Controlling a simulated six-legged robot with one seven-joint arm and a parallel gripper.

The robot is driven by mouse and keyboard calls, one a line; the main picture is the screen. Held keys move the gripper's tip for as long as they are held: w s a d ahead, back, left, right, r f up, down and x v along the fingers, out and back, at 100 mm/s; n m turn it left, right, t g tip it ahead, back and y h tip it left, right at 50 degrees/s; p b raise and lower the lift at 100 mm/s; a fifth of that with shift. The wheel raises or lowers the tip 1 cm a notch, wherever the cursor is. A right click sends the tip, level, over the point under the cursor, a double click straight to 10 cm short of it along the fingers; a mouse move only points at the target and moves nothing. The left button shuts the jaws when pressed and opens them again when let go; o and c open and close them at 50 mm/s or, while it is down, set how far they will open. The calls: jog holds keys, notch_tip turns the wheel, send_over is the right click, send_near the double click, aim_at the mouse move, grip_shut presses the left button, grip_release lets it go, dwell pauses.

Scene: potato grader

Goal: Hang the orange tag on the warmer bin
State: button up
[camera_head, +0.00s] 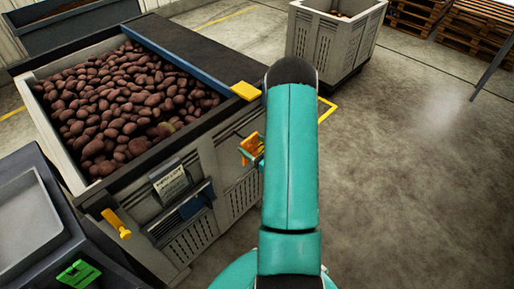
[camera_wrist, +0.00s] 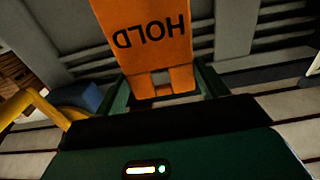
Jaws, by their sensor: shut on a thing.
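My gripper (camera_wrist: 164,84) is shut on the orange tag (camera_wrist: 155,30), which reads HOLD upside down in the wrist view. The tag's lower end is between the green fingers. In the head view the tag (camera_head: 251,146) shows just left of my teal arm, in front of the side of the potato-filled bin (camera_head: 207,158); the arm hides much of the gripper. I cannot tell whether the tag touches the bin. Another pale bin (camera_head: 325,45) stands at the back. The frames do not show which bin is warmer.
A label card (camera_head: 170,180) and a yellow handle (camera_head: 117,223) are on the near bin's front end. A dark unit (camera_head: 40,225) with a green part (camera_head: 78,273) stands at lower left. Pallets (camera_head: 460,25) are at the back right. The floor at right is clear.

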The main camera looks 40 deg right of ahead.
jog(key=shift+w, duration=1.65)
jog(key=shift+w+f, duration=0.55)
jog(key=o, duration=1)
jog(key=shift+o, duration=0.2)
jog(key=s, duration=1.3)
jog(key=shift+s+d+f, duration=0.15)
jog(key=shift+s+f, duration=0.05)
jog(key=shift+s, duration=0.2)
